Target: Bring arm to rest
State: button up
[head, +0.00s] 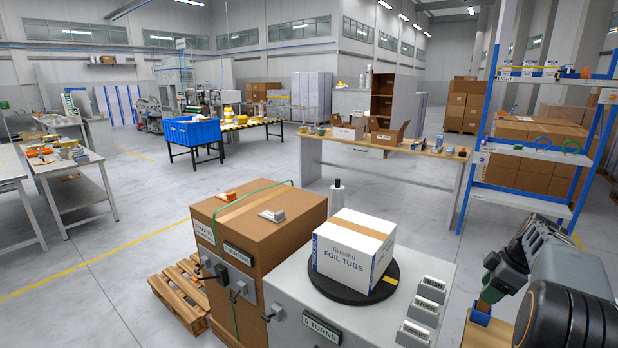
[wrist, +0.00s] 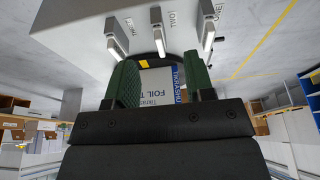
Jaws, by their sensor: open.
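My gripper (wrist: 162,82) shows in the wrist view with its two green fingers spread apart and nothing held between them. Past the fingers, the white FOIL TUBS box (wrist: 156,84) shows partly, with the rest hidden behind the gripper. In the head view the box (head: 353,246) sits upright on a black turntable (head: 345,295) on a grey cabinet (head: 280,288). My arm (head: 560,275) is at the right edge, beside the cabinet and clear of the box.
Three labelled switches (head: 428,300) line the cabinet top's right side. A brown carton (head: 255,225) stands on its left, with levers on the front. A blue-framed shelf (head: 545,150) stands behind my arm. A long table (head: 390,150) is farther back. Open floor (head: 140,225) lies left.

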notch_tip(320, 180, down, 4)
jog(key=s+m, duration=0.3)
jog(key=m, duration=0.5)
jog(key=s+a+r+m+h+p, duration=0.1)
jog(key=s+a, duration=0.4)
jog(key=a, duration=0.4)
jog(key=s+a+r+t+h+p, duration=0.1)
jog(key=s+a+r, duration=0.1)
jog(key=s+a, duration=0.3)
jog(key=s+a+r+m+p, duration=0.1)
jog(key=s+a, duration=0.4)
jog(key=a, duration=0.9)
jog(key=shift+r+m+h, duration=0.3)
jog(key=shift+r+h, duration=0.1)
jog(key=shift+r, duration=0.3)
